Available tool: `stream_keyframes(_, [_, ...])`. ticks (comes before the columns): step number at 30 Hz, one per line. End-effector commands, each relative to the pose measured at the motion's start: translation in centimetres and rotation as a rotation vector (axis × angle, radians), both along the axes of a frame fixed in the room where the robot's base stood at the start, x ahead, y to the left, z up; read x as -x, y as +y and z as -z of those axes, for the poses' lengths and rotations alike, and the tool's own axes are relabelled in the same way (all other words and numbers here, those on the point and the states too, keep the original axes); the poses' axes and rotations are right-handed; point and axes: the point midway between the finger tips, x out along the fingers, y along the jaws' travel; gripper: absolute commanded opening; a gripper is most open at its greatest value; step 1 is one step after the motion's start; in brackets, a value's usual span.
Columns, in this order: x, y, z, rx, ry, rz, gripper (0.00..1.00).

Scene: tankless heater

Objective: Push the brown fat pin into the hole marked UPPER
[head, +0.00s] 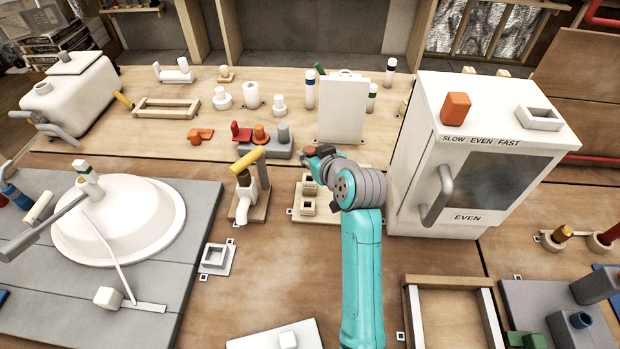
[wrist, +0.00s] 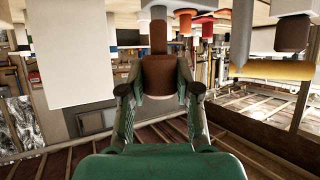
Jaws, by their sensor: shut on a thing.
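The brown fat pin (wrist: 160,76) sits between the fingers of my gripper (wrist: 158,88) in the wrist view, with a narrower brown end beyond its wide body. In the head view my gripper (head: 318,153) is above the far part of a small board (head: 330,217) and hides any clear view of the pin. Two square sockets stand on this board, a nearer one (head: 308,207) and a farther one (head: 310,187) partly behind my arm. I cannot read an UPPER mark in either view, so I cannot tell which hole carries it.
A white heater cabinet (head: 470,190) with a grey handle stands close on the right. A tap with a yellow handle (head: 248,160) is close on the left. A white upright panel (head: 341,112) and a grey block with coloured parts (head: 265,150) stand behind.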

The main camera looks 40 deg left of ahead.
Motion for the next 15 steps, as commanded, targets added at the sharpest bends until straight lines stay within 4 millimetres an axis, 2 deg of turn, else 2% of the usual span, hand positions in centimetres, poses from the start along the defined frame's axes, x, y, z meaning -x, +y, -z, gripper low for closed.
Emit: stream_keyframes(15, [0.0,0.0,1.5,0.002,0.001,-0.001,0.0])
